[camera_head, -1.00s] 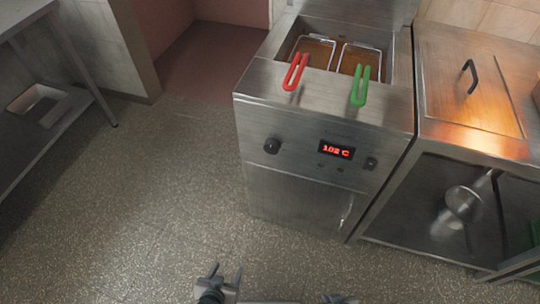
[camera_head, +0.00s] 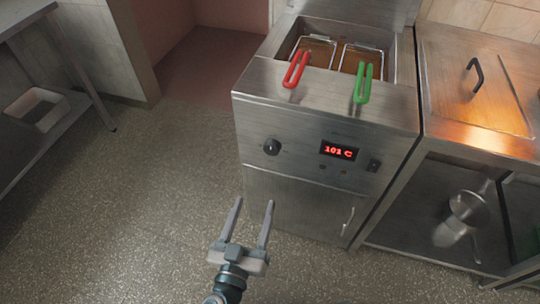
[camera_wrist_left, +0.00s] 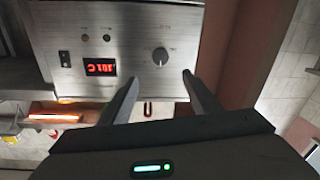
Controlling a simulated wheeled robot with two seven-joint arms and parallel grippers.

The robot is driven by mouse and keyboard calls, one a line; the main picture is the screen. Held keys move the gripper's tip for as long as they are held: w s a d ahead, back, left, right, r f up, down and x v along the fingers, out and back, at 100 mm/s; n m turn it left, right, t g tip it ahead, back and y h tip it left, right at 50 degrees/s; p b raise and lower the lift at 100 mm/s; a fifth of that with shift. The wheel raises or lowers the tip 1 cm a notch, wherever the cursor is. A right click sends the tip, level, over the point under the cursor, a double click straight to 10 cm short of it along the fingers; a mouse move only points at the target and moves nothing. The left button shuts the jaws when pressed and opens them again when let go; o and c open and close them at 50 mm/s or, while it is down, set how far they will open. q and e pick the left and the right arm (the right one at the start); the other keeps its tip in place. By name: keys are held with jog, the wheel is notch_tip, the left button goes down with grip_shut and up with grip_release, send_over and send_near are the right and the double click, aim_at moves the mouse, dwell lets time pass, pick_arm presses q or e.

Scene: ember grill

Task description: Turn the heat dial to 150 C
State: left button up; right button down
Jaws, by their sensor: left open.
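The heat dial (camera_head: 272,147) is a round black knob on the left of the steel fryer's front panel (camera_head: 300,130). A red display (camera_head: 339,151) to its right reads about 101 C. My left gripper (camera_head: 253,203) is open and empty, below and in front of the dial, its two fingers pointing up toward the panel. In the left wrist view the dial (camera_wrist_left: 160,56) shows beyond and between the open fingertips (camera_wrist_left: 160,77), apart from them, and the display (camera_wrist_left: 100,67) is upside down. My right gripper does not show.
A dark switch (camera_head: 374,165) sits right of the display. Red (camera_head: 296,70) and green (camera_head: 362,84) basket handles hang over the fryer's top edge. A door handle (camera_head: 347,221) is lower on the front. A steel counter (camera_head: 470,100) adjoins at right; floor at left is clear.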

pick_arm(q)
jog(key=p, duration=0.4)
send_near(271, 152)
jog(key=x, duration=0.6)
jog(key=shift+w+d+r, duration=0.1)
jog(key=shift+w+d, duration=0.1)
jog(key=shift+w, duration=0.15)
jog(key=shift+x, duration=0.85)
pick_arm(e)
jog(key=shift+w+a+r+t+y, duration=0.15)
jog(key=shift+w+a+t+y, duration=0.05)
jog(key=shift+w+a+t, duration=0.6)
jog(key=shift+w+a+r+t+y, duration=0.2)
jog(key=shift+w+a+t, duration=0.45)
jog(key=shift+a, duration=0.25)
pick_arm(q)
jog(key=shift+c, duration=0.5)
jog(key=c, duration=1)
